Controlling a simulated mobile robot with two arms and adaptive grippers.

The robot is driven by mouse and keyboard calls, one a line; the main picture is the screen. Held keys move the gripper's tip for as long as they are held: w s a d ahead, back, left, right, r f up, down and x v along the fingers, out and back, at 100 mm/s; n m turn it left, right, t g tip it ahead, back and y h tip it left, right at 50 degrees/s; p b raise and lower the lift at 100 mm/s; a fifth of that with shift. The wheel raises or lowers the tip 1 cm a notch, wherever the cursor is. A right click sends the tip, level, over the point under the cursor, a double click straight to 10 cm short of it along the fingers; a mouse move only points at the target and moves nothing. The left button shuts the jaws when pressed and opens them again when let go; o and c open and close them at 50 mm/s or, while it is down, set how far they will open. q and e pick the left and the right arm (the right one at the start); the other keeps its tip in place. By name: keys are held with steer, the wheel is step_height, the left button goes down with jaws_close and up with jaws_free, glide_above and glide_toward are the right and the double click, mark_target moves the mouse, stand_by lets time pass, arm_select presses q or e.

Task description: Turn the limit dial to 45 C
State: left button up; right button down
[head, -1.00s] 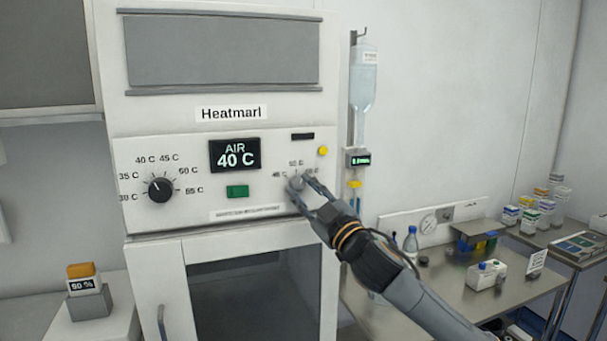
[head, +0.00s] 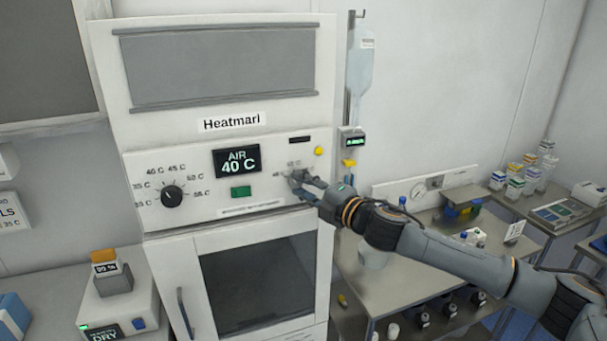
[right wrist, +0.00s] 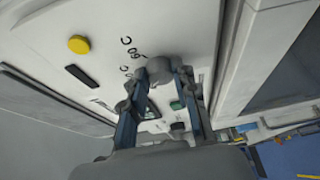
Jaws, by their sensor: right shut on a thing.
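The Heatmarl cabinet's panel (head: 262,183) has a black dial (head: 172,195) on the left, with marks from about 30 C to 65 C. A display (head: 237,161) reads AIR 40 C. A smaller grey dial (head: 297,178) on the right is mostly covered by my right gripper (head: 301,182). In the right wrist view the grey dial (right wrist: 160,68) sits between the fingertips (right wrist: 161,75), and a 60 C mark shows beside it. My right gripper is shut on this grey dial. The dial's pointer is hidden. My left gripper is not in view.
A green button (head: 241,192) and a yellow button (head: 319,151) are near the gripped dial. A drip bag (head: 360,70) on a pole hangs right of the cabinet. A steel table (head: 400,270) with bottles stands below my right arm.

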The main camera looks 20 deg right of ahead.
steer(key=n, duration=0.1)
steer(key=n+g, duration=0.1)
steer(key=n, duration=0.1)
steer(key=n+h, duration=0.1)
steer(key=shift+a+r+n+g, duration=0.1)
steer(key=shift+r+n+g, duration=0.15)
steer(key=shift+n+g, duration=0.05)
steer(key=shift+h, duration=0.3)
steer(key=c, duration=1)
jaws_free()
steer(key=shift+c, duration=0.2)
steer(key=v, duration=1.2)
steer(key=shift+f, duration=0.1)
